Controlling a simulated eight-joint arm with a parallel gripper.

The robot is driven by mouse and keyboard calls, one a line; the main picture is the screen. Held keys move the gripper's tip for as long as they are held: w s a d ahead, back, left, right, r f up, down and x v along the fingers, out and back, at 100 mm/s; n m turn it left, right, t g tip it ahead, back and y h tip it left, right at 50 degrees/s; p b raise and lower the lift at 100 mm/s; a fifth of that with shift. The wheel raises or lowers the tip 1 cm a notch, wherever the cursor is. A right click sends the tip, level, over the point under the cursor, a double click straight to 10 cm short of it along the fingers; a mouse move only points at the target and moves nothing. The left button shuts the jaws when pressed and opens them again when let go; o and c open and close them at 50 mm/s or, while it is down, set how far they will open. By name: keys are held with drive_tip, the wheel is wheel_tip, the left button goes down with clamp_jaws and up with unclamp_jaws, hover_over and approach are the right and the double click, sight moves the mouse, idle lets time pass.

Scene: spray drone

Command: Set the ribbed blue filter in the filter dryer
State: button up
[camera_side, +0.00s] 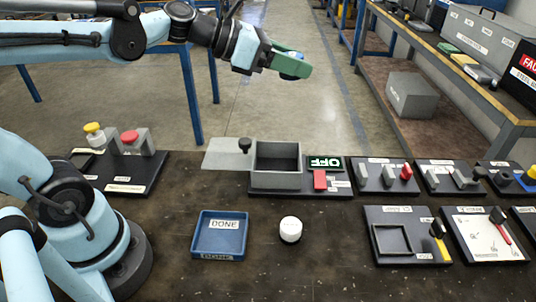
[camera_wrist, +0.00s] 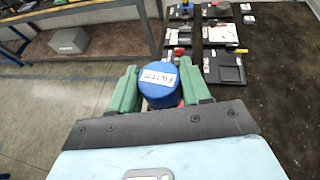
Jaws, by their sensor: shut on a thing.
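My gripper (camera_side: 293,66) is shut on the ribbed blue filter (camera_wrist: 158,84) and holds it high above the floor, beyond the bench's far edge. In the wrist view the filter shows as a blue round cap with a white label, between the two green fingers. In the side view the fingers hide most of it. The filter dryer appears to be the grey open-topped box (camera_side: 278,180) on the bench, below my gripper. Its grey lid plate (camera_side: 226,155) with a black knob lies to the left, leaving the box open and seemingly empty.
A blue tray marked DONE (camera_side: 219,245) and a white round object (camera_side: 291,230) stand in front of the box. A panel with yellow and red buttons (camera_side: 112,170) is at left. Several black panels with handles (camera_side: 387,177) fill the right. Bare bench lies between.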

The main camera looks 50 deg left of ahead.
drive_tip(key=s+a+r+n+t+y, duration=0.1)
drive_tip(key=a+r+n+t+y, duration=0.15)
drive_tip(key=a, duration=0.35)
drive_tip(key=s+d+f+m+g+h, duration=0.1)
drive_tip(key=d+f+m+g+h, duration=0.3)
drive_tip(key=d, duration=0.7)
drive_tip(key=d+f+m+g+h, duration=0.3)
drive_tip(key=d+f+m+g, duration=0.15)
drive_tip(key=d, duration=0.55)
drive_tip(key=s+d+f+m+g, duration=0.5)
drive_tip(key=s+d, duration=0.2)
drive_tip(key=s, duration=0.1)
drive_tip(key=s+d+f+m+g, duration=0.5)
drive_tip(key=s+d, duration=0.3)
hover_over(365, 280)
drive_tip(key=shift+h, duration=0.25)
wheel_tip(365, 280, down, 7)
drive_tip(key=shift+r, duration=0.1)
drive_tip(key=shift+f, duration=2.05)
